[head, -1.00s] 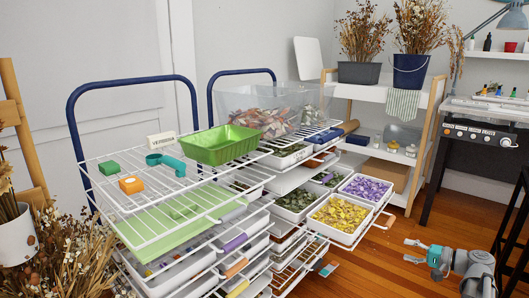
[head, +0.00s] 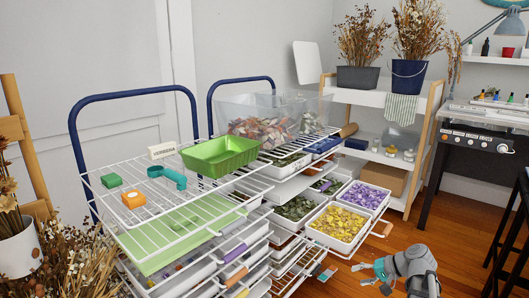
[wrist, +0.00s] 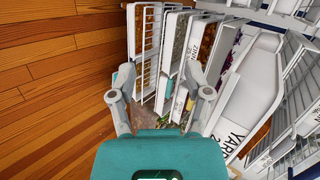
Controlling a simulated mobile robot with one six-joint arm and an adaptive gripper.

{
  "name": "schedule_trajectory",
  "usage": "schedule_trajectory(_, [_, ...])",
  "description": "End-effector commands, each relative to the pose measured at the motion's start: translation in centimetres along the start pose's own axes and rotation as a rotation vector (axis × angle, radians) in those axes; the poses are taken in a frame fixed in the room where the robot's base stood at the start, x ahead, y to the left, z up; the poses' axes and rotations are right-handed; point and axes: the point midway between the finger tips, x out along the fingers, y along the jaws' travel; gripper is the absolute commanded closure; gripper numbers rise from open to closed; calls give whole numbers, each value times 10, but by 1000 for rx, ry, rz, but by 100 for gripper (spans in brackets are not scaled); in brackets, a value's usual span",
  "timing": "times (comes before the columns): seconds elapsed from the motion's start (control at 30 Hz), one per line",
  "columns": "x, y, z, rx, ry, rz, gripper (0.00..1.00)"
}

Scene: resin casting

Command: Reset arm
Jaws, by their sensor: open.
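My gripper (head: 368,274) is at the lower right of the head view, in front of the rack and above the wooden floor. Its fingers are apart and nothing is between them. In the wrist view my gripper (wrist: 160,98) also shows spread and empty, with rack trays beyond it. No object is held.
The wire rack (head: 150,228) carries a green tray (head: 219,152), a teal scoop (head: 167,176), an orange block (head: 133,198) and a green block (head: 111,180). Pulled-out bins hold yellow petals (head: 341,222) and purple petals (head: 363,195).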

Motion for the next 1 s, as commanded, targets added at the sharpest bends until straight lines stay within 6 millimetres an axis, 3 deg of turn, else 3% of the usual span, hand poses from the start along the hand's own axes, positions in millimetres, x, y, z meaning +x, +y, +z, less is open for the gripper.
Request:
schedule_trajectory(0.2, [32, -17, 44, -79, -81, 208, 36])
schedule_trajectory(0.4, [51, -25, 80, -162, -138, 398, 36])
schedule_trajectory(0.7, [60, -36, 126, -303, -193, 668, 36])
schedule_trajectory(1.0, [58, -44, 150, -404, -210, 839, 36])
